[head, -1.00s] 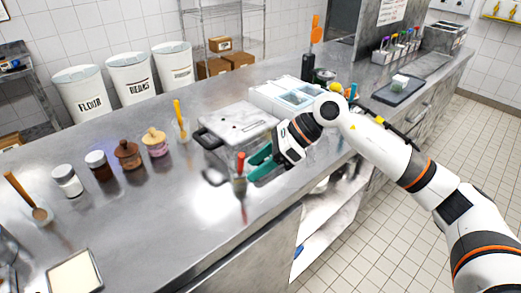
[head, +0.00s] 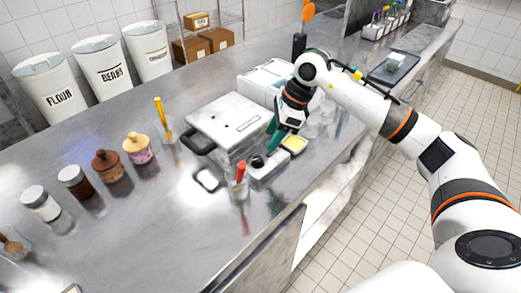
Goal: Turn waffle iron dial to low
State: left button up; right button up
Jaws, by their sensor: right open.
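The waffle iron (head: 228,118) is a pale grey metal box with its lid down and a black handle at its left corner. Its front control box (head: 268,170) carries a black round dial (head: 257,161). The dial's setting is too small to read. My right gripper (head: 273,141), with teal fingers, is open and points down just behind and to the right of the dial. It appears apart from the dial. My left gripper is not in view.
A glass with a red-handled tool (head: 240,185) stands just left of the control box. A yellow-filled container (head: 294,144) sits to its right. Several jars, including a pink one (head: 139,149), stand at left.

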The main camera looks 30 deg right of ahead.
aim_at(258, 159)
jog(key=p+x, duration=0.1)
jog(key=x, duration=0.5)
jog(key=shift+w+a+f, duration=0.1)
jog(key=shift+w+f, duration=0.05)
jog(key=shift+p+x, duration=0.4)
jog(key=shift+x, duration=0.4)
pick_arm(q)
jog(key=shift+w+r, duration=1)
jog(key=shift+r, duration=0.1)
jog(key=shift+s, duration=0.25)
pick_arm(e)
jog(key=shift+c, duration=0.4)
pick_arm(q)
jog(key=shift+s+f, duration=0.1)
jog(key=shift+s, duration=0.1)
pick_arm(e)
jog(key=c, duration=0.9)
